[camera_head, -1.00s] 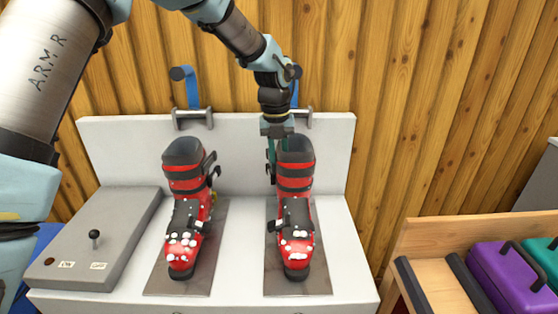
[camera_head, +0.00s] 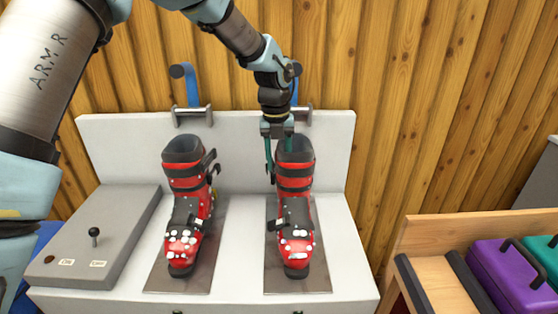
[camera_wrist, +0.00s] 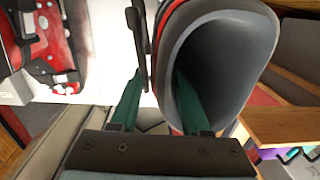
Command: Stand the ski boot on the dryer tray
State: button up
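A red and black ski boot (camera_head: 295,190) stands upright on the right grey metal tray (camera_head: 317,265), its toe towards the front. My gripper (camera_head: 279,150) is at the top of its cuff, pointing down. Its green fingers are spread: one is outside the cuff's left side and the other reaches into the boot's opening, its tip hidden. In the wrist view, the boot's dark cuff (camera_wrist: 262,50) is at the right finger, and a gap shows beside the left finger. A matching boot (camera_head: 186,190) stands upright on the left metal tray (camera_head: 160,270).
A grey control box (camera_head: 110,225) with a lever stands at the left of the white bench. Blue-handled clamps (camera_head: 192,110) are on the bench's back panel. At the right, a wooden rack (camera_head: 440,285) holds a purple case (camera_head: 510,280) and a teal one.

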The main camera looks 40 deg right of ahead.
jog(key=shift+o, duration=0.6)
jog(key=shift+a+f, duration=0.1)
jog(key=r+b, duration=0.1)
jog(key=r, duration=0.4)
jog(key=r+b, duration=0.1)
jog(key=r, duration=0.5)
jog(key=shift+w+a, duration=0.15)
jog(key=shift+w, duration=0.05)
